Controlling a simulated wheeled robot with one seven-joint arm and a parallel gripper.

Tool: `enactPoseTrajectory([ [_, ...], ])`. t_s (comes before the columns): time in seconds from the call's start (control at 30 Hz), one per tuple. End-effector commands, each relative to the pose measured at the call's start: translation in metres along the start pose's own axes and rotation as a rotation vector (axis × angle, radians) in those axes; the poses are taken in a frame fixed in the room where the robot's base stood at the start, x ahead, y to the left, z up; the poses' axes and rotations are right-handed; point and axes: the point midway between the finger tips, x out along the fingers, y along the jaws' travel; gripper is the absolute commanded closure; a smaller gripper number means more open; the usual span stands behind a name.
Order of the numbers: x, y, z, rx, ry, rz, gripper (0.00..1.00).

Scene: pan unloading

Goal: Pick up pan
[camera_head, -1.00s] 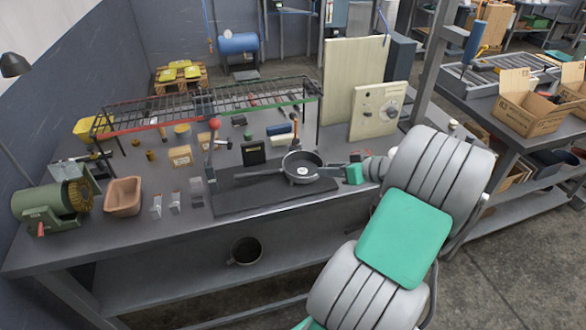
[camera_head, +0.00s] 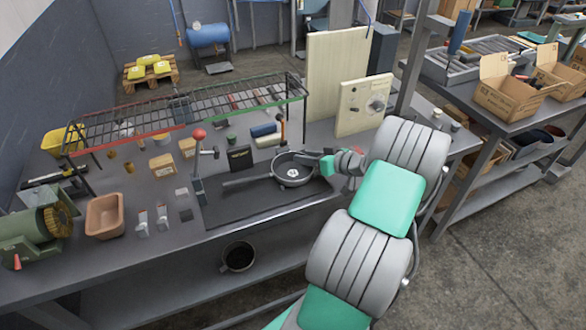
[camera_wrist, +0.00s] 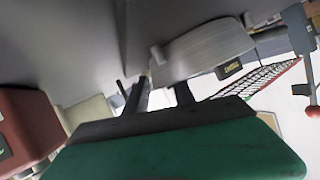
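The dark round pan (camera_head: 293,171) lies on a black mat (camera_head: 258,205) on the workbench, its long handle pointing left. My gripper (camera_head: 318,160) is at the pan's right rim, its dark fingers reaching in from the right. In the wrist view my gripper (camera_wrist: 162,90) shows two dark fingers with a gap between them. A light grey curved surface, perhaps part of the pan, lies just beyond the fingertips. I cannot tell whether the fingers touch the rim.
A wire shelf (camera_head: 200,106) stands at the back of the bench. A brown bin (camera_head: 105,215) is at left. A beige control box (camera_head: 363,105) stands behind my arm.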

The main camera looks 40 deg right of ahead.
Motion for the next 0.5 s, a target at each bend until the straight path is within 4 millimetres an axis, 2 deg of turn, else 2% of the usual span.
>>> enactPoseTrajectory([
  [0.13,-0.0008,0.001,0.0004,0.0,0.0,0.002,0.7],
  [0.5,-0.0019,0.0018,0.0007,0.001,0.0,0.004,1.0],
])
